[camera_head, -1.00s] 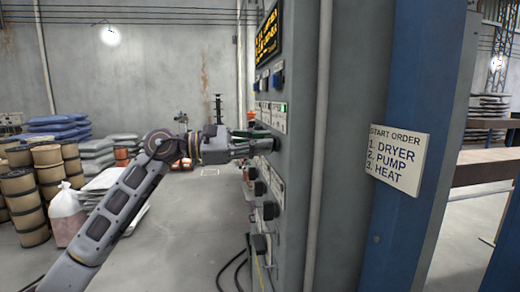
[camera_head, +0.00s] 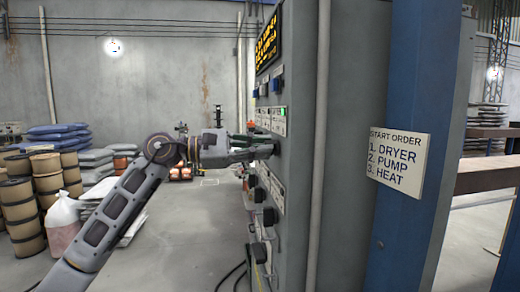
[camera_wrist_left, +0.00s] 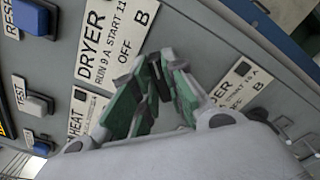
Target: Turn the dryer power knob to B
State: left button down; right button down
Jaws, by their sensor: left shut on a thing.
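The grey control panel (camera_head: 300,120) is seen nearly edge-on in the head view. My left gripper (camera_head: 265,147) reaches it from the left, its fingertips at the panel face. In the left wrist view the green-padded fingers (camera_wrist_left: 158,85) converge over the panel beside the white DRYER label (camera_wrist_left: 112,42), which reads OFF and B. The gripper is shut on the dryer power knob, mostly hidden between the fingers. I cannot read the knob's pointer. My right gripper is not in view.
A START ORDER sign (camera_head: 398,160) lists dryer, pump, heat. More dark knobs (camera_head: 258,195) stick out below my gripper. A blue RESET button (camera_wrist_left: 32,15) and TEST button (camera_wrist_left: 36,102) sit left in the wrist view. Spools (camera_head: 20,215) and stacked sacks stand far left.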

pick_arm(q)
jog(key=c, duration=1.5)
grip_release()
jog(key=shift+o, duration=0.2)
jog(key=shift+a, duration=0.15)
jog(key=v, duration=1.1)
jog(key=shift+a, duration=0.35)
jog(key=shift+s, duration=0.15)
